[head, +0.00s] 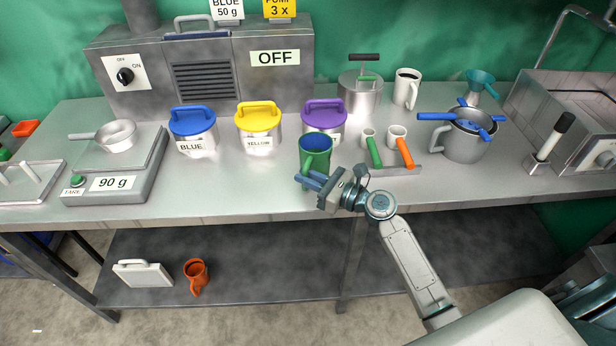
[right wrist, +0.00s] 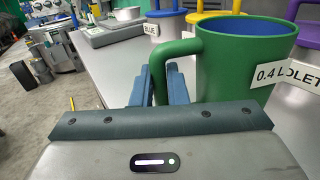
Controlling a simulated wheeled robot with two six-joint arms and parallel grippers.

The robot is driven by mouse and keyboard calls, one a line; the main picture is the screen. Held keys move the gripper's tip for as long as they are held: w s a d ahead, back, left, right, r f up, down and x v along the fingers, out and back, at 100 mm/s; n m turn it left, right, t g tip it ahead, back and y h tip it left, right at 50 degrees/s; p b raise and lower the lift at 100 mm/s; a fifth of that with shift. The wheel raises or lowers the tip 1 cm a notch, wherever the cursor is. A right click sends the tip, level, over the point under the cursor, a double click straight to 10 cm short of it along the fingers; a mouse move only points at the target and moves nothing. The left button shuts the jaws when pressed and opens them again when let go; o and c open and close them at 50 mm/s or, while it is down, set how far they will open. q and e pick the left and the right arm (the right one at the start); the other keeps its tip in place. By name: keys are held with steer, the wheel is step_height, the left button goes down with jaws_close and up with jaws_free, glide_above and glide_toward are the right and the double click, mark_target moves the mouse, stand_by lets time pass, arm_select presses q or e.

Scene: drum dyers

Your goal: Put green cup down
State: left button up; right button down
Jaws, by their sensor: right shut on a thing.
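The green cup (head: 315,151) has a blue inside and stands upright at the front of the steel table, in front of the purple-lidded pot. In the right wrist view the green cup (right wrist: 235,65) fills the right side, with a white label partly cut off. My right gripper (head: 308,181) reaches in from the right and is shut on the cup's handle (right wrist: 180,52). In the right wrist view its blue fingers (right wrist: 165,82) are at the handle. I cannot tell whether the cup's base touches the table. My left gripper is not in view.
Blue-lidded (head: 193,130), yellow-lidded (head: 258,127) and purple-lidded (head: 324,118) pots stand behind the cup. Green (head: 372,150) and orange (head: 401,149) handled scoops lie close to its right. A scale (head: 112,180) reading 90 g is at the left. Bare table lies left of the cup.

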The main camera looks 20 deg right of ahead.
steer(key=shift+f, duration=0.1)
steer(key=c, duration=1.4)
jaws_free()
steer(key=shift+c, duration=0.2)
steer(key=shift+r, duration=0.2)
steer(key=b+v, duration=0.4)
steer(key=v, duration=0.8)
steer(key=shift+f, duration=0.1)
